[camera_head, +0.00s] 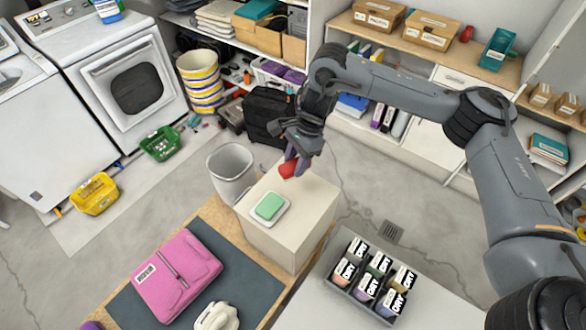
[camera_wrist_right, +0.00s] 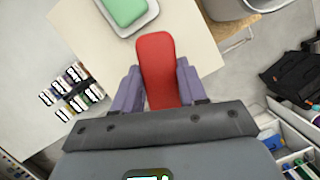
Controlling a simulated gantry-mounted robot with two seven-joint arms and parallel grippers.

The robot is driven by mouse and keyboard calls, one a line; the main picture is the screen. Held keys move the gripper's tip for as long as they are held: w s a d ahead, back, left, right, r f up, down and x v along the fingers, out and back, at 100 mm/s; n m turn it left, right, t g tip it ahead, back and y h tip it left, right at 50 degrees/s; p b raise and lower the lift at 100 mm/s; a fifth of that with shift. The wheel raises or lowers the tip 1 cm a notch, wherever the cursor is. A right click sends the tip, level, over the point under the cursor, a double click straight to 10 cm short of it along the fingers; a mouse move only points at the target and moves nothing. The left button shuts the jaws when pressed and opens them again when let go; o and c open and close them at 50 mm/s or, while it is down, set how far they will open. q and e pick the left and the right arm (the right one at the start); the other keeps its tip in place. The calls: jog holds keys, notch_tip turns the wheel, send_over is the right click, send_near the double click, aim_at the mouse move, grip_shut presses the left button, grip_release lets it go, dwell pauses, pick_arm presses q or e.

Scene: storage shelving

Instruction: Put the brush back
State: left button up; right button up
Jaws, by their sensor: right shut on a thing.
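In the right wrist view the red brush (camera_wrist_right: 158,62) stretches forward from between the purple fingers of the right gripper (camera_wrist_right: 158,92). Only its smooth red side shows; bristles are not visible. A green sponge-like block (camera_head: 269,206) lies on a white dish on the stand, apart from the brush, and also shows in the right wrist view (camera_wrist_right: 124,8). My left gripper is not in view.
A grey bin (camera_head: 231,165) stands against the stand's left rear side. A pink pouch (camera_head: 177,274) and a white object (camera_head: 216,318) lie on a dark mat in front. A tray of small boxes (camera_head: 372,283) is at front right. Shelves line the back.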

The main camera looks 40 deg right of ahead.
aim_at(296, 159)
jog(key=shift+w+f, duration=0.45)
jog(key=shift+w, duration=0.2)
notch_tip(296, 159, down, 2)
jog(key=shift+f, duration=1)
jog(key=shift+f, duration=0.15)
jog(key=o, duration=1)
